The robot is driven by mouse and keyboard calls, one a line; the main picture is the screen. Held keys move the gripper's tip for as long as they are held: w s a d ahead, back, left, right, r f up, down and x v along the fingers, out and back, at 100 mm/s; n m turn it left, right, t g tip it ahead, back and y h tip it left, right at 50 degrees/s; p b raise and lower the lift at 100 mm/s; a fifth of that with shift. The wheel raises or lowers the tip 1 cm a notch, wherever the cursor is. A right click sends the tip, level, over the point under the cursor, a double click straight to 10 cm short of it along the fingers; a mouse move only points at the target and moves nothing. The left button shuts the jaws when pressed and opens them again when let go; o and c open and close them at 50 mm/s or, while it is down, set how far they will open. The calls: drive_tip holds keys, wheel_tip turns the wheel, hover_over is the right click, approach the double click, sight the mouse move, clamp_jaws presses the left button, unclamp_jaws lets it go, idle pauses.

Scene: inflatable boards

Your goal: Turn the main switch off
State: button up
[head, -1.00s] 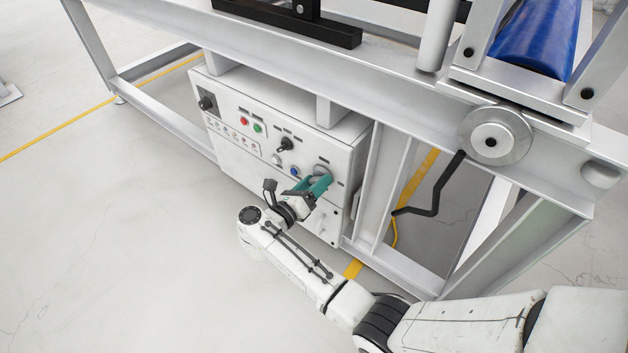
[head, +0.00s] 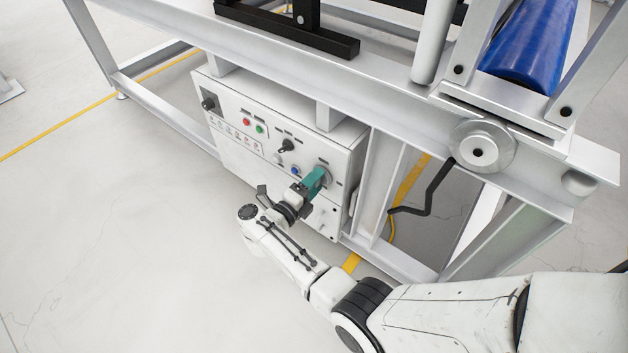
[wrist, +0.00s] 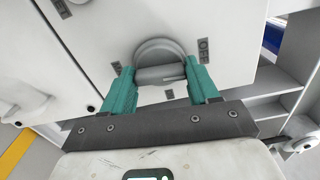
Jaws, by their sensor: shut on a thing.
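The main switch is a grey round knob (wrist: 158,52) with a bar-shaped handle (wrist: 160,74), on the white control box front. In the head view the knob (head: 325,172) is partly hidden behind my gripper. My gripper (head: 314,180) has teal fingers and reaches the right part of the panel. In the wrist view my gripper (wrist: 162,80) is shut on the handle, one finger at each end of the bar. The bar lies nearly level across that picture.
The control box (head: 240,160) hangs under a grey steel frame (head: 390,90). A black selector (head: 287,146), red button (head: 246,122), green button (head: 260,128) and blue button (head: 295,170) are nearby. A black crank (head: 430,195) hangs at right. Open floor (head: 120,240) lies left.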

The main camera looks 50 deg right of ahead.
drive_tip(key=shift+n, duration=0.6)
drive_tip(key=o, duration=1.1)
drive_tip(key=shift+c, duration=0.2)
drive_tip(key=shift+a, duration=0.1)
drive_tip(key=a+p, duration=0.1)
drive_tip(key=a, duration=0.9)
drive_tip(key=shift+s+a, duration=0.15)
drive_tip(key=shift+a, duration=0.2)
drive_tip(key=shift+d, duration=0.1)
